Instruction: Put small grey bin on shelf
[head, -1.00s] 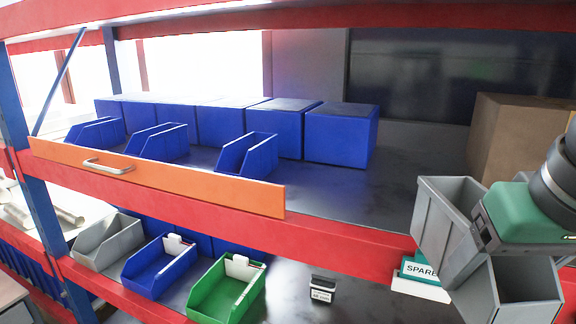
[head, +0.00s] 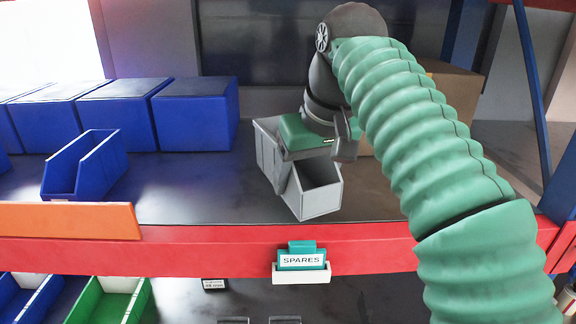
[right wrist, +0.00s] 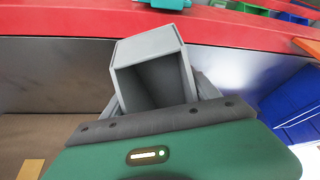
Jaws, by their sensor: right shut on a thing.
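The small grey bin (head: 322,196) is over the upper shelf (head: 200,195), near its front edge and above the SPARES label (head: 301,260). My right gripper (head: 303,160) is shut on the bin and covers its middle in the head view. The bin looks tilted; whether its bottom touches the shelf I cannot tell. In the right wrist view the bin's open end (right wrist: 152,78) shows beyond the gripper (right wrist: 150,118), and its inside looks empty. My left gripper is not in view.
A row of blue boxes (head: 195,115) and an open blue bin (head: 85,167) stand left on the upper shelf. A cardboard box (head: 447,95) stands behind my arm. A red beam (head: 190,250) edges the shelf. Bare shelf lies left of the grey bin.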

